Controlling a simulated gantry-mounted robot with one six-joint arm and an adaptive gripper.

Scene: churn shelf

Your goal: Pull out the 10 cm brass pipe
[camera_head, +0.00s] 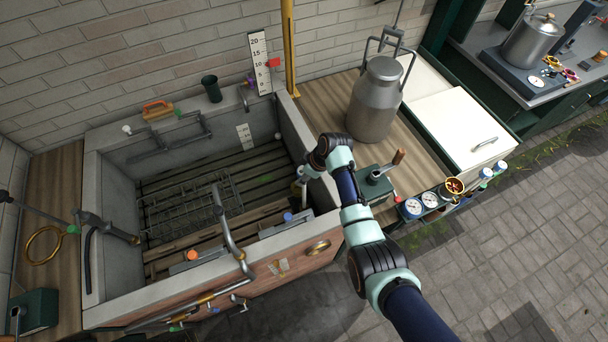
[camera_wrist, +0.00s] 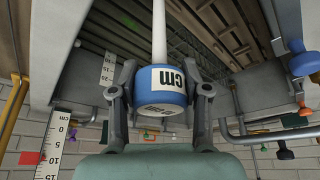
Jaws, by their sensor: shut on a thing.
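My gripper (camera_head: 299,184) is inside the right end of the grey trough (camera_head: 112,270), low against its wall. In the wrist view my gripper (camera_wrist: 161,84) is shut on a blue cap (camera_wrist: 160,97) with a white label reading "cm". The number on the label is out of sight. A pale, whitish rod (camera_wrist: 159,35) runs from the cap away from the camera towards the slatted floor. Its far end is out of frame. In the head view the arm hides most of it. I cannot tell from its colour whether it is brass.
Slats and a wire rack (camera_head: 185,210) line the trough floor. A bent grey pipe (camera_head: 226,225) crosses the front rim. A metal milk can (camera_head: 376,98) stands right of the trough, near a green box with a lever (camera_head: 374,180). A yellow pole (camera_head: 289,45) rises behind.

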